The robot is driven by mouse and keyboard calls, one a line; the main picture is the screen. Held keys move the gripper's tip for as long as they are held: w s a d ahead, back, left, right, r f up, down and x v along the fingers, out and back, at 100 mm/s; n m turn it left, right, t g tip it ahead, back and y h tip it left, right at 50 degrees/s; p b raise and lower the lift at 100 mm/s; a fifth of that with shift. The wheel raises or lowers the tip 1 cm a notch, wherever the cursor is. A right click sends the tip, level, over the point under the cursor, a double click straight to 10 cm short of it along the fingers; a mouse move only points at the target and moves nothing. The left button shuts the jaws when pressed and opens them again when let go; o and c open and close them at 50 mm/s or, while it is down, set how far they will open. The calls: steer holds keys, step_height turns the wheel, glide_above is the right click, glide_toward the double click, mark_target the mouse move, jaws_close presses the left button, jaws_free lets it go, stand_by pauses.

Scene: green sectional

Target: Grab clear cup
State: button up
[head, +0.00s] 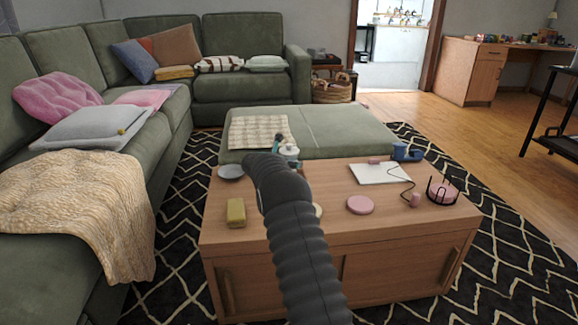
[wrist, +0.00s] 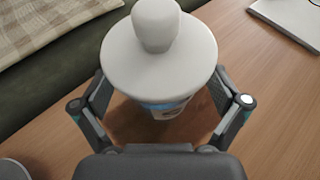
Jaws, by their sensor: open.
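A white-topped container (wrist: 158,62) with a wide round lid, a knob on top and a blue-marked side fills the middle of the wrist view. It also shows as a small white shape (head: 290,150) beyond my arm in the head view, on the wooden table (head: 330,190). My gripper (wrist: 160,95) is open, with one finger on each side of the container. I cannot tell whether the fingers touch it. Its lower part is mostly hidden under the lid. I cannot tell whether this is the clear cup; no plainly clear cup shows elsewhere.
A grey dish (head: 231,171) and a yellow block (head: 236,212) lie left of my arm. A pink disc (head: 360,205), a white pad (head: 378,173), a black wire holder (head: 441,191) and a blue item (head: 405,152) are to the right. A green ottoman (head: 345,133) stands behind the table.

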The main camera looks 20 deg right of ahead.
steer(key=shift+w+d, duration=0.15)
steer(key=shift+d, duration=0.1)
steer(key=c, duration=1.4)
